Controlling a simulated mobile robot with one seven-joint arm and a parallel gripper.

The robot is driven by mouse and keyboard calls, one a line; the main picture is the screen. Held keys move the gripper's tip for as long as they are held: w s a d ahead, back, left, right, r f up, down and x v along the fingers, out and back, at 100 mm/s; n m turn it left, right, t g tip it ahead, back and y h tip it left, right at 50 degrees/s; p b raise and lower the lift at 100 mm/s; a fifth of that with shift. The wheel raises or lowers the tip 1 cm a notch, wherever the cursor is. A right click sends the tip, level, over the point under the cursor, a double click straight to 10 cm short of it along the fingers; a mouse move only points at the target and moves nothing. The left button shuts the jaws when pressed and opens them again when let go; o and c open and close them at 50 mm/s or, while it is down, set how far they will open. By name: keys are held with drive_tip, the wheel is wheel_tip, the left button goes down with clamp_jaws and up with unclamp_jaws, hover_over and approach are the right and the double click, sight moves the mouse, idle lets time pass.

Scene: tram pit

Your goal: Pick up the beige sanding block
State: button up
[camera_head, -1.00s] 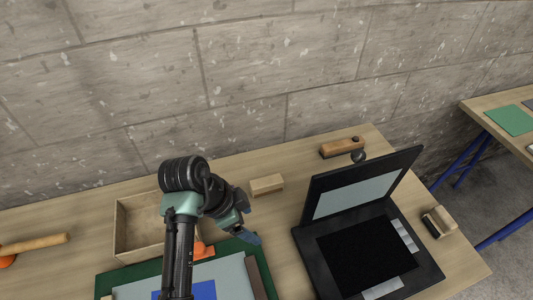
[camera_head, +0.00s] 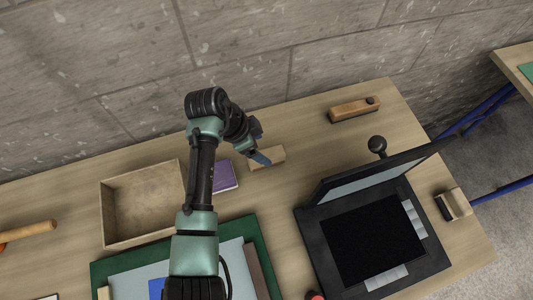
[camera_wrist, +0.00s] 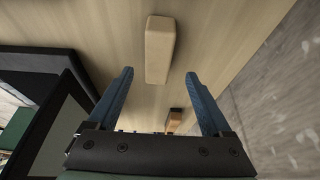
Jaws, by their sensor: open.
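The beige sanding block (camera_head: 269,157) lies on the wooden table, right of the purple booklet. In the wrist view the block (camera_wrist: 159,48) shows as a long pale bar, ahead of and roughly between the fingertips. My gripper (camera_head: 262,158) is at the block's left side in the head view and covers part of it. In the wrist view my gripper (camera_wrist: 159,74) has its two blue fingers spread wide, with nothing held between them. I cannot tell how high the fingers are above the table.
A beige open box (camera_head: 140,240) and a purple booklet (camera_head: 225,176) are to the left. A brown wooden tool (camera_head: 354,110) lies behind, near the wall. A black hinged laptop-like case (camera_head: 309,240) and a brush-like block (camera_head: 455,204) are to the right.

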drive_tip(key=shift+s+a+p+x, duration=0.15)
drive_tip(key=shift+x, duration=1.4)
drive_tip(key=shift+s+a+p+x, duration=0.1)
drive_tip(key=shift+a+p+x, duration=0.1)
drive_tip(key=shift+x, duration=1.3)
drive_tip(key=shift+f, duration=0.4)
clamp_jaws()
